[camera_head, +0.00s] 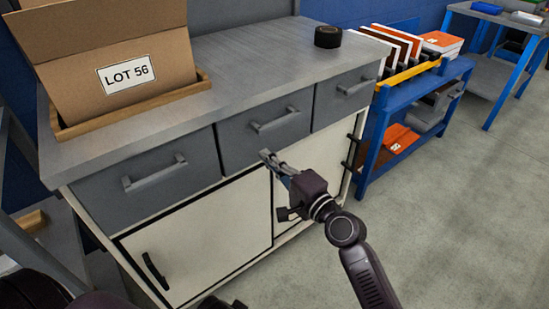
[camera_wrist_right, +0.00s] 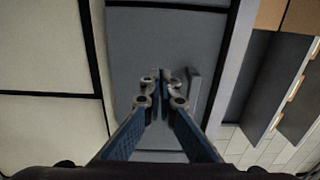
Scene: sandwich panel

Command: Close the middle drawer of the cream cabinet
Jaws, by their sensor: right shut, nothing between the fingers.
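The cream cabinet (camera_head: 195,225) has a row of grey drawers above cream doors. Its middle drawer (camera_head: 238,148) has a grey bar handle (camera_head: 275,121), and its front looks about level with its neighbours; any small gap is hard to judge. My right gripper (camera_head: 267,157) is shut and empty, its fingertips at the lower part of the middle drawer front, below the handle. In the right wrist view my gripper (camera_wrist_right: 160,78) points at the grey drawer front (camera_wrist_right: 132,50), with the handle (camera_wrist_right: 193,92) beside the fingertips. Contact cannot be told. My left gripper's fingers are not visible.
A cardboard box (camera_head: 118,72) labelled LOT 56 stands in a wooden tray (camera_head: 135,104) on the grey top. A black roll (camera_head: 328,37) sits near the back. A blue cart (camera_head: 378,125) with books stands to the right. The floor (camera_head: 450,200) in front is clear.

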